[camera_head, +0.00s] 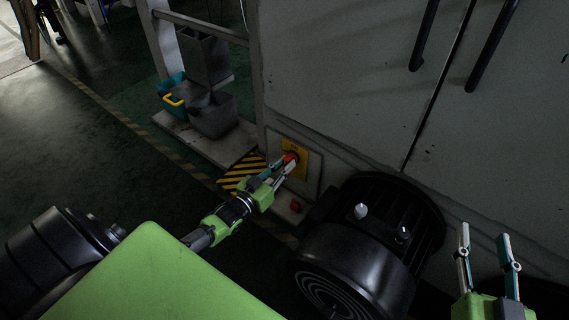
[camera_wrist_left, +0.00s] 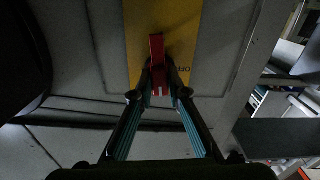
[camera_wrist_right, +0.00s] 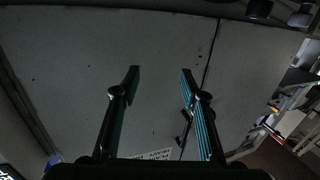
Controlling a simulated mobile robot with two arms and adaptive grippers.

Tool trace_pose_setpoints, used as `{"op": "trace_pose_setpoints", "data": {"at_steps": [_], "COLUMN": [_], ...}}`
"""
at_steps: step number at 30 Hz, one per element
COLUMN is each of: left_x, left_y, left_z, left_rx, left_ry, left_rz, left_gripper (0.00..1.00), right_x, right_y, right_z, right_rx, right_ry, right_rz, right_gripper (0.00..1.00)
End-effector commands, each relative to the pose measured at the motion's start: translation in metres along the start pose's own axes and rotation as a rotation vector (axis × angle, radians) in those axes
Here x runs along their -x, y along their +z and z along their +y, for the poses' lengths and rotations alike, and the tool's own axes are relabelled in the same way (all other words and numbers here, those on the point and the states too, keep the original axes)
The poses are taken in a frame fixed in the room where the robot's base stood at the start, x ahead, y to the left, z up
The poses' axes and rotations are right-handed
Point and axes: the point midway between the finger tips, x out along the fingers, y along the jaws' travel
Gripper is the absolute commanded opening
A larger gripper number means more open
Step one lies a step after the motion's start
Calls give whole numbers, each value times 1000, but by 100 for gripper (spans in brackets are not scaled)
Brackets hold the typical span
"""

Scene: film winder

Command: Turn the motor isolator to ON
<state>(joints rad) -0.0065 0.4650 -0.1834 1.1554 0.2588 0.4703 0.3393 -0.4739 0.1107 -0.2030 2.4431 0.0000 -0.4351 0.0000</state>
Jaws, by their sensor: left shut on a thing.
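The motor isolator is a red handle (camera_wrist_left: 157,50) on a yellow plate (camera_wrist_left: 185,28), low on the grey cabinet. In the head view the yellow plate (camera_head: 301,160) is partly covered by my left gripper (camera_head: 285,163). My left gripper also shows in the left wrist view (camera_wrist_left: 159,88), with its fingertips on both sides of the red handle, shut on it. The handle lies lengthwise between the fingers there. Lettering on the plate is only partly readable. My right gripper (camera_head: 485,240) is open and empty at the right; the right wrist view also shows its spread fingers (camera_wrist_right: 160,75).
A black motor (camera_head: 375,235) stands just right of the isolator. A striped yellow-black plate (camera_head: 241,174) and a small red item (camera_head: 295,206) are near the cabinet's foot. Grey bins (camera_head: 212,115) stand behind, left. Cabinet doors with dark handles (camera_head: 424,35) rise above. Floor at left is open.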

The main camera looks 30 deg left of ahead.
Motion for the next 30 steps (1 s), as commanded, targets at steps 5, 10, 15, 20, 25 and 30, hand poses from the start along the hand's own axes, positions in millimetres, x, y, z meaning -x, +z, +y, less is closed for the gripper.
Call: {"op": "trace_pose_setpoints", "data": {"at_steps": [5, 10, 15, 20, 25, 30], "left_x": [0, 0, 0, 0, 0, 0], "left_y": [1, 1, 1, 1, 1, 1], "left_z": [0, 0, 0, 0, 0, 0], "left_rx": [-74, -114, -129, -131, -131, -130], "left_ry": [0, 0, 0, 0, 0, 0], "left_rz": [-3, -2, -2, -2, -2, -2], "left_gripper": [0, 0, 0, 0, 18, 32], "right_x": [2, 3, 4, 4, 4, 4], "right_y": [12, 19, 22, 22, 22, 22], "right_z": [2, 3, 3, 3, 3, 3], "right_rx": [1, 1, 1, 1, 1, 1], "right_ry": [4, 6, 6, 7, 7, 7], "right_rz": [-60, -90, -100, -101, -101, -100], "right_gripper": [40, 40, 40, 40, 40, 40]}}
